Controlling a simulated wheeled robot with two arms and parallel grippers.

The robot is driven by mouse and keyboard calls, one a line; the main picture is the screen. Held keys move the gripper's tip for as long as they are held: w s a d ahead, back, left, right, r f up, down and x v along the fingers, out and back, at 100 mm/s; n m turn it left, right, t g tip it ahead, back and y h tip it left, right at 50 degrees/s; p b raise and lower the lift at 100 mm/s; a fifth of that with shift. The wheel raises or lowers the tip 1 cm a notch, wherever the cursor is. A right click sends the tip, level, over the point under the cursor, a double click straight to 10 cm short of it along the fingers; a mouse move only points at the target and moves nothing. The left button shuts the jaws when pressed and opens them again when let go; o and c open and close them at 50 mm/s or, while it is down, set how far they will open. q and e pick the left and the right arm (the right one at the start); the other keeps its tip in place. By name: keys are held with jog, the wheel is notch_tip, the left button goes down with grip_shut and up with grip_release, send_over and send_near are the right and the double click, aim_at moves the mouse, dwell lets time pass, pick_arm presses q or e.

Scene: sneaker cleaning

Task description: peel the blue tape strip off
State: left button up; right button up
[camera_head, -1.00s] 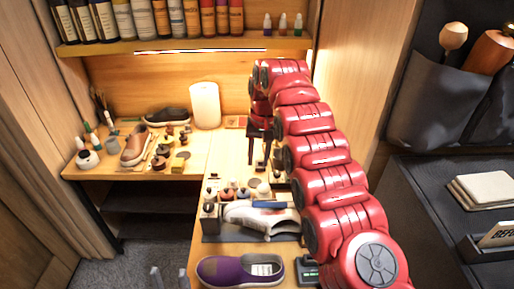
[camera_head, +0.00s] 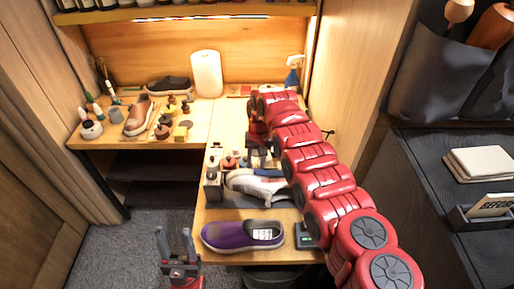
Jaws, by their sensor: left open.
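A white and grey sneaker (camera_head: 245,181) lies on a dark mat on the wooden bench. The blue tape strip (camera_head: 270,173) runs along its upper side, partly hidden by my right arm. My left gripper (camera_head: 174,233) is open and empty, fingers up, beyond the bench's front left edge and left of a purple shoe (camera_head: 235,236). My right gripper (camera_head: 257,142) is a dark shape at the far end of the red arm, behind the sneaker near small bottles. Its fingers are too hidden and small to read.
Small bottles (camera_head: 229,162) and a dark block (camera_head: 213,182) crowd behind and left of the sneaker. A small device (camera_head: 304,235) stands right of the purple shoe. Dark floor (camera_head: 125,236) lies open at left.

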jog(key=shift+a+f, duration=0.1)
jog(key=shift+f, duration=0.95)
grip_shut()
